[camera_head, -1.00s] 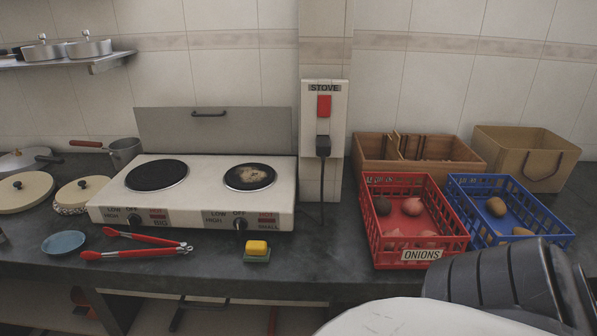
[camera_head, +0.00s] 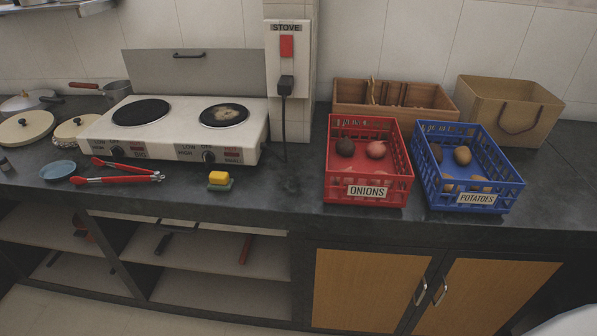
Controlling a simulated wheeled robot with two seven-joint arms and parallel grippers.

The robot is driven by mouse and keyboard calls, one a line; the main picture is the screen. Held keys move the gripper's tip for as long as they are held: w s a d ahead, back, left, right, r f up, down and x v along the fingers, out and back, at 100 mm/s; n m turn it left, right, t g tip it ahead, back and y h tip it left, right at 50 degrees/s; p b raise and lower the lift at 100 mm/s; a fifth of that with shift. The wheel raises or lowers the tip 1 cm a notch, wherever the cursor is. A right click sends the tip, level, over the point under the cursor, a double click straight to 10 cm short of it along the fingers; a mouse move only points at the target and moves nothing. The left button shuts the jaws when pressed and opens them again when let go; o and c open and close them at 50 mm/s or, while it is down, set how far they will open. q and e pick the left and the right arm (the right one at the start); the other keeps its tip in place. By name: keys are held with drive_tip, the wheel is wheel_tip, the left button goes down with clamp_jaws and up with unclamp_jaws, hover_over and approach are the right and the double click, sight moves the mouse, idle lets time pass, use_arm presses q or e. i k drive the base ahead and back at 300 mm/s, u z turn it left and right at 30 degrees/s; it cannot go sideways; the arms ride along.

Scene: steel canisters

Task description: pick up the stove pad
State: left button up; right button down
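A small pad-like block, yellow on top and dark green below (camera_head: 219,181), lies on the dark counter in front of the stove. It looks like a sponge or scouring pad and is the likeliest stove pad in view. The white two-plate stove (camera_head: 178,127) stands behind it, with a dark stain on its right plate (camera_head: 224,115). Neither of my grippers is in view, and nothing touches the pad.
Red tongs (camera_head: 115,175) and a blue dish (camera_head: 58,170) lie left of the pad. A red onion crate (camera_head: 368,192) and a blue potato crate (camera_head: 476,199) stand to the right. The counter (camera_head: 280,205) between pad and red crate is clear. Open shelves and cabinet doors (camera_head: 370,290) are below.

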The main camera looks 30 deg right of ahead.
sight(221, 181)
drive_tip(key=z, duration=1)
drive_tip(key=i, duration=0.45)
